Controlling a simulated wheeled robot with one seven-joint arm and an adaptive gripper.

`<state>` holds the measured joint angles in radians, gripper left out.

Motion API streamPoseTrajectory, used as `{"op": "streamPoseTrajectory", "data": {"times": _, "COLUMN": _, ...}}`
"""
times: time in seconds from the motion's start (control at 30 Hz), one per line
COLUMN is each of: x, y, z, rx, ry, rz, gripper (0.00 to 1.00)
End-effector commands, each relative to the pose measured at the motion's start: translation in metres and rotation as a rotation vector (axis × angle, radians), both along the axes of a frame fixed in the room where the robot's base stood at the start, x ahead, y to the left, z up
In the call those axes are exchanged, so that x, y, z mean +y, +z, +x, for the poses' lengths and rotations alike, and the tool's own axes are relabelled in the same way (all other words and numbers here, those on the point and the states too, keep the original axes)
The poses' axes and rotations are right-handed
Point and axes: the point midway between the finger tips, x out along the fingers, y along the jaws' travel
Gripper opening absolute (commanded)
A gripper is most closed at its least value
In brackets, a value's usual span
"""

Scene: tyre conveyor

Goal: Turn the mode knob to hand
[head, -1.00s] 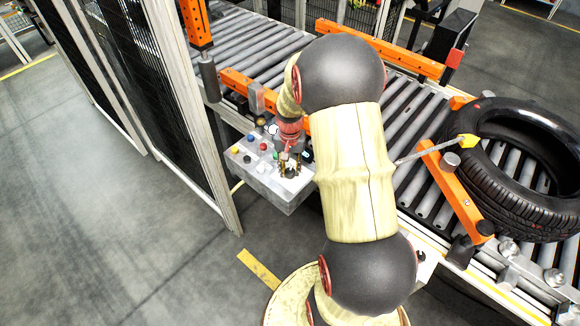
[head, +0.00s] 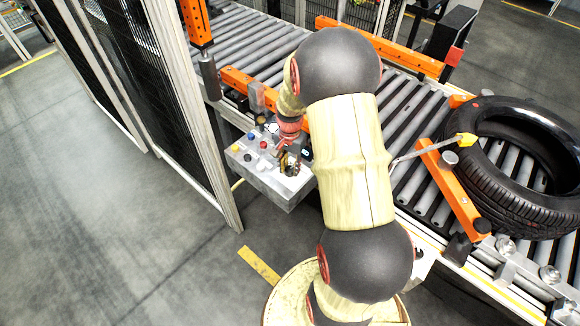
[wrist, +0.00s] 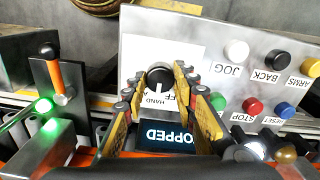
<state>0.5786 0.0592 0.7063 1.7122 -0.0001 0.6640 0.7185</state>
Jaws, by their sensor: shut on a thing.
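The black mode knob (wrist: 159,74) stands on the grey control box, between the fingers of my gripper (wrist: 160,80) in the wrist view. The fingers are shut on its sides. A white mark on the knob's face points down in the picture, close to the HAND label (wrist: 153,101). A partly covered label ending in FF (wrist: 173,95) is just right of it. In the head view my gripper (head: 289,165) reaches down to the right part of the box (head: 268,184), and the knob is hidden there.
Buttons labelled JOG (wrist: 236,51), BACK, ARMS, STOP and RESET are right of the gripper. A display (wrist: 166,136) reading "OPPED" is partly covered by the fingers. A lever (wrist: 57,75) stands left. The tyre (head: 530,170) lies on the rollers; a fence (head: 190,100) stands left.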

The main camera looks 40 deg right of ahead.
Motion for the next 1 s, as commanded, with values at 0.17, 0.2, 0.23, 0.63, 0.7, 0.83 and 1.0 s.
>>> {"op": "streamPoseTrajectory", "data": {"times": 0.17, "x": 0.0, "y": 0.0, "z": 0.0, "rx": 0.0, "ry": 0.001, "rz": 0.001, "gripper": 0.03}}
{"op": "streamPoseTrajectory", "data": {"times": 0.2, "x": 0.0, "y": 0.0, "z": 0.0, "rx": 0.0, "ry": 0.001, "rz": 0.001, "gripper": 0.3}}
{"op": "streamPoseTrajectory", "data": {"times": 0.23, "x": 0.0, "y": 0.0, "z": 0.0, "rx": 0.0, "ry": 0.001, "rz": 0.001, "gripper": 0.32}}
{"op": "streamPoseTrajectory", "data": {"times": 0.63, "x": 0.0, "y": 0.0, "z": 0.0, "rx": 0.0, "ry": 0.001, "rz": 0.0, "gripper": 0.46}}
{"op": "streamPoseTrajectory", "data": {"times": 0.7, "x": 0.0, "y": 0.0, "z": 0.0, "rx": 0.0, "ry": 0.001, "rz": 0.0, "gripper": 0.46}}
{"op": "streamPoseTrajectory", "data": {"times": 0.83, "x": 0.0, "y": 0.003, "z": 0.0, "rx": -0.001, "ry": 0.001, "rz": -0.001, "gripper": 0.46}}
{"op": "streamPoseTrajectory", "data": {"times": 1.0, "x": -0.001, "y": 0.023, "z": 0.001, "rx": -0.003, "ry": 0.001, "rz": -0.002, "gripper": 0.46}}
